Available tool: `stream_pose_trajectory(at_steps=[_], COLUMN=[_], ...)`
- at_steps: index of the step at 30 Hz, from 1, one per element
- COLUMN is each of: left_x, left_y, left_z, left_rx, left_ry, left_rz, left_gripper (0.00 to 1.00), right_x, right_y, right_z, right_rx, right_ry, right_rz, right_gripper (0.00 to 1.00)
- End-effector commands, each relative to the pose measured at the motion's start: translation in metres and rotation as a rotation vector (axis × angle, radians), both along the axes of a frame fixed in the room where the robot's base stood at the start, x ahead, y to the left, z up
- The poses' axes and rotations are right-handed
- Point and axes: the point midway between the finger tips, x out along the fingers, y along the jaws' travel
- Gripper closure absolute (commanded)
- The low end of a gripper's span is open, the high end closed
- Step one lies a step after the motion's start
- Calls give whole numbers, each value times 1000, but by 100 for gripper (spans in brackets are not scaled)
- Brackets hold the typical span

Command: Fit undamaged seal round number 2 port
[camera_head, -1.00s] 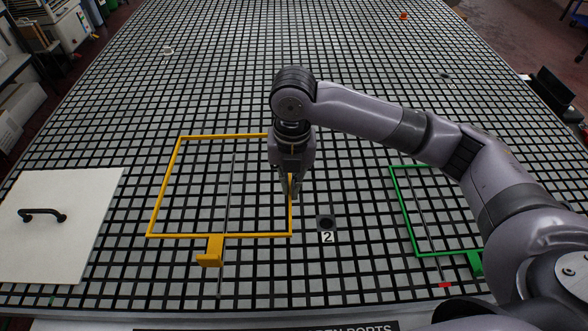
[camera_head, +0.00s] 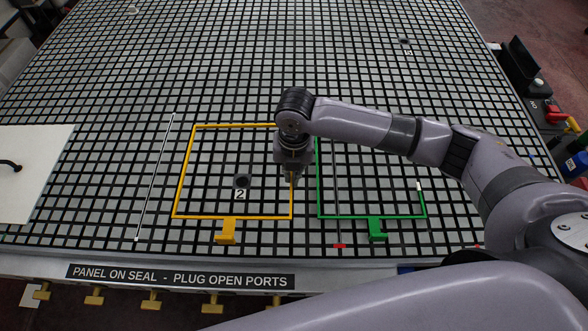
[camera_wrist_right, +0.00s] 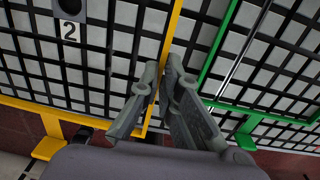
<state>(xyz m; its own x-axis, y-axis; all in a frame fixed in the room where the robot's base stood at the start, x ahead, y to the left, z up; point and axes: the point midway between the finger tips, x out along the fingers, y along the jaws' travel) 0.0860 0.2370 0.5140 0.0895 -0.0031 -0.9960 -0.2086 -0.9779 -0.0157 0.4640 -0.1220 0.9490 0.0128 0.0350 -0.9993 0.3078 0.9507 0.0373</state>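The yellow square seal (camera_head: 183,171) has a tab (camera_head: 225,232) on its near side. Port number 2 (camera_head: 242,182), a dark round hole with its label, lies inside the yellow outline. My right gripper (camera_head: 292,178) is at the seal's right side. In the right wrist view its fingers (camera_wrist_right: 164,66) close on the yellow bar (camera_wrist_right: 174,27). Whether the seal touches the table I cannot tell. A green seal (camera_head: 352,216) lies to the right, partly behind my arm. Its right side shows a pale spot. My left gripper is not in view.
A thin grey strip (camera_head: 155,175) lies left of the yellow seal. Another strip (camera_head: 336,185) crosses the green seal, with a red mark (camera_head: 339,246) near it. A white panel (camera_head: 40,190) with a black handle lies at left. The far table is mostly clear.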

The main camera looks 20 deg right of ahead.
Motion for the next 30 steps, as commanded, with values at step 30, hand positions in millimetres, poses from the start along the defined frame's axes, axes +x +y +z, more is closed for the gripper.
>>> stream_pose_trajectory(at_steps=[30], left_x=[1], left_y=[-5], left_z=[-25], left_rx=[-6], left_ry=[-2], left_rz=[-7], left_gripper=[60], right_x=[-1], right_y=[-1], right_z=[-56], right_rx=[29], right_ry=[-8], right_rz=[-1], right_gripper=[100])
